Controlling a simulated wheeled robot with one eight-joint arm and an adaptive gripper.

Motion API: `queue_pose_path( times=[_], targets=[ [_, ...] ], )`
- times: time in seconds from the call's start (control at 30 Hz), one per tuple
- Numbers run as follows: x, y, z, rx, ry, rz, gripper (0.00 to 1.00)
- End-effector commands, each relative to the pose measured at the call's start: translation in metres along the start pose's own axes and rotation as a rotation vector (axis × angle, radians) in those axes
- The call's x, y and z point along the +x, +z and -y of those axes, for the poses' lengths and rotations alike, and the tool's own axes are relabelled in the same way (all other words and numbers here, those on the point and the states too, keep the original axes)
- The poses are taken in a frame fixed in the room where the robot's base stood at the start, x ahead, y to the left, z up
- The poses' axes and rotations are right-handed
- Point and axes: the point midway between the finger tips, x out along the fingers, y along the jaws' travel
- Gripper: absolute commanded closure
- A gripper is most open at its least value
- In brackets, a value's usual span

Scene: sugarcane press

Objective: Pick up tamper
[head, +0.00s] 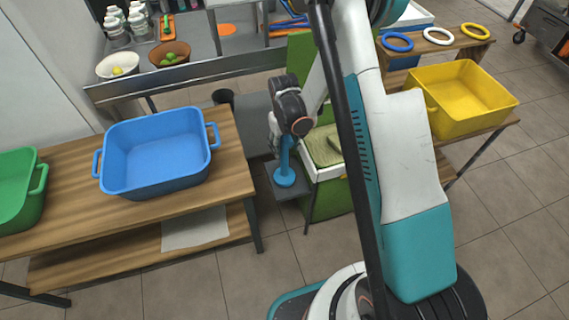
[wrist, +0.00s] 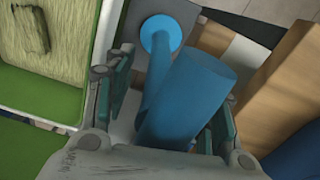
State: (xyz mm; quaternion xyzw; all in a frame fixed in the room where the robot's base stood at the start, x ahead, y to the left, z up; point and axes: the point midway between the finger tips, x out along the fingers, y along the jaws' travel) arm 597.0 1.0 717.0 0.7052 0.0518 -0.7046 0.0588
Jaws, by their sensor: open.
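The tamper (head: 285,168) is blue, with a shaft and a round flat foot, and stands upright on a small grey surface beside the green press. In the wrist view the tamper (wrist: 195,92) shows its thick top end close to the camera, with the round foot beyond it. My gripper (wrist: 168,92) is open, with one finger on each side of the tamper's top part. Gaps show between the fingers and the tamper; whether either touches it I cannot tell. In the head view my gripper (head: 279,128) is above the tamper and partly hidden by my wrist.
The green press box (head: 330,196) with a fibrous top is right of the tamper. A wooden table (head: 235,160) with a blue bin (head: 155,152) is at left. A yellow bin (head: 462,100) stands at right. A dark bucket (head: 223,97) is behind.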

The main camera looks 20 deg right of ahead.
Motion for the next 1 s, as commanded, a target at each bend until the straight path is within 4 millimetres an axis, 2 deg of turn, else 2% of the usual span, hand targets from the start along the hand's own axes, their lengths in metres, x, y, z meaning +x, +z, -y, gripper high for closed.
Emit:
queue_pose_path(
  times=[0.03, 0.2, 0.27, 0.57, 0.73, 0.87, 1.0],
  targets=[
    [-0.001, 0.0, 0.0, 0.0, 0.0, 0.0, 0.49],
    [-0.001, 0.0, 0.0, 0.0, 0.0, 0.0, 0.88],
    [-0.001, 0.0, 0.0, 0.0, 0.0, 0.0, 1.0],
    [-0.001, 0.0, 0.0, 0.0, 0.0, 0.0, 1.0],
    [-0.008, 0.0, 0.0, 0.0, 0.0, 0.0, 1.0],
    [-0.024, 0.0, 0.0, 0.0, 0.0, 0.0, 1.0],
    [-0.051, 0.0, 0.0, 0.0, 0.0, 0.0, 1.0]
  ],
)
